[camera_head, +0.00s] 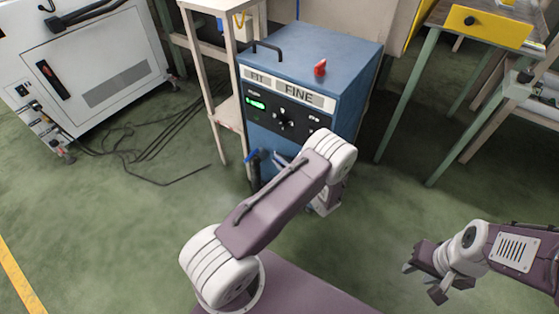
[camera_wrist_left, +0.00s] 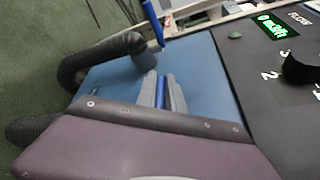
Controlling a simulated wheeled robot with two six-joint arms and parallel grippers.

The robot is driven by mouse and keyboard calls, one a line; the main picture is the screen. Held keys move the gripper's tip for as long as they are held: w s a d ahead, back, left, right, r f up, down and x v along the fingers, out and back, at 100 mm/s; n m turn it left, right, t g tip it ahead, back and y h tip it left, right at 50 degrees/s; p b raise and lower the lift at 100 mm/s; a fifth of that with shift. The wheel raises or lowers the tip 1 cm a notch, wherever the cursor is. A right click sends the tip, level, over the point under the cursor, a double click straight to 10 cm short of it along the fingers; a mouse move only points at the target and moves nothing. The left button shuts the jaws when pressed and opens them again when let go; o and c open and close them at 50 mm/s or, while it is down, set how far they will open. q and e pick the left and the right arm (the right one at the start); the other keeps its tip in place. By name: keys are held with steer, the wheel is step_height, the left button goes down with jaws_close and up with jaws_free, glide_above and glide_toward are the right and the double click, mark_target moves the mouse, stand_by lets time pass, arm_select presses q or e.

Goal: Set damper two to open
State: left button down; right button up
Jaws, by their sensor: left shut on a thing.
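The blue cabinet (camera_head: 309,58) marked FINE stands ahead of me, with a dark control panel on its front. A blue lever (camera_head: 251,156) sits at a black hose low on its front, and it shows upright in the left wrist view (camera_wrist_left: 153,22). My left gripper (camera_wrist_left: 162,92) is shut on a second blue lever (camera_wrist_left: 160,93), a narrow strip between its grey fingers. No label on either lever is readable, so I cannot tell which damper is two. In the head view my left arm hides most of that area. My right gripper (camera_head: 424,281) is open and empty, away from the cabinet.
A black hose (camera_wrist_left: 98,54) curves beside the held lever. The panel's black knob (camera_wrist_left: 299,69) is close on the right. A wooden stand (camera_head: 222,80) adjoins the cabinet's left. Cables (camera_head: 150,150) lie on the green floor. A yellow-fronted table (camera_head: 487,27) stands right.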

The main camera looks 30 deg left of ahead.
stand_by(0.9)
arm_select(q)
steer(key=n+g, duration=0.1)
steer(key=g, duration=0.1)
steer(key=s+n+g+y+b, duration=0.1)
steer(key=n+g, duration=0.1)
steer(key=s+n+g, duration=0.1)
steer(key=g, duration=0.1)
steer(key=shift+s+d+n+y+b, duration=0.2)
steer(key=shift+s+n+y+b, duration=0.05)
steer(key=shift+n+y+b, duration=0.1)
steer(key=c, duration=1.7)
jaws_free()
